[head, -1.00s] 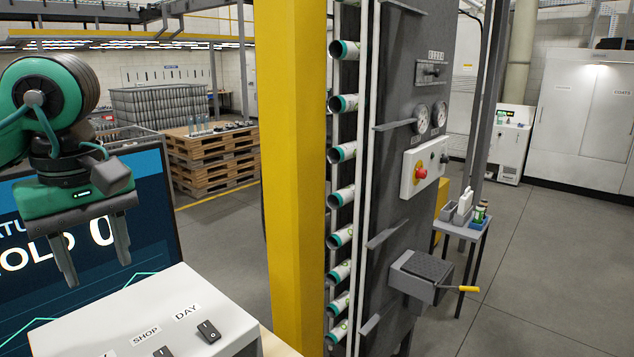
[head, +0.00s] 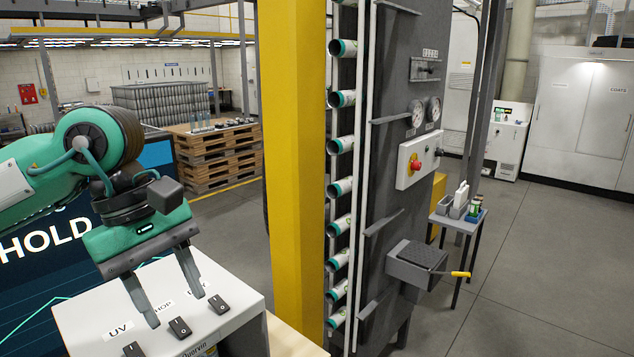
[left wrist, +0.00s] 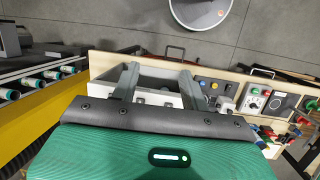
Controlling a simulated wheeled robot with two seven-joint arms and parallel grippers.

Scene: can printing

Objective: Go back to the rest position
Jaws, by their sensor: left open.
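My left gripper (head: 176,308) hangs over the white switch box (head: 225,318) at the lower left of the head view. Its two fingers are apart, point down and hold nothing. The fingertips appear close to the rocker switches; I cannot tell whether they touch anything. In the left wrist view, the spread fingers (left wrist: 158,76) show above my green gripper body, over a pale box. My right gripper is not in view.
A screen (head: 40,300) stands behind the switch box. A yellow post (head: 292,180) and a rack of cans (head: 341,145) rise to the right. A grey machine panel has a red button (head: 415,167). Open floor (head: 540,270) lies at right.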

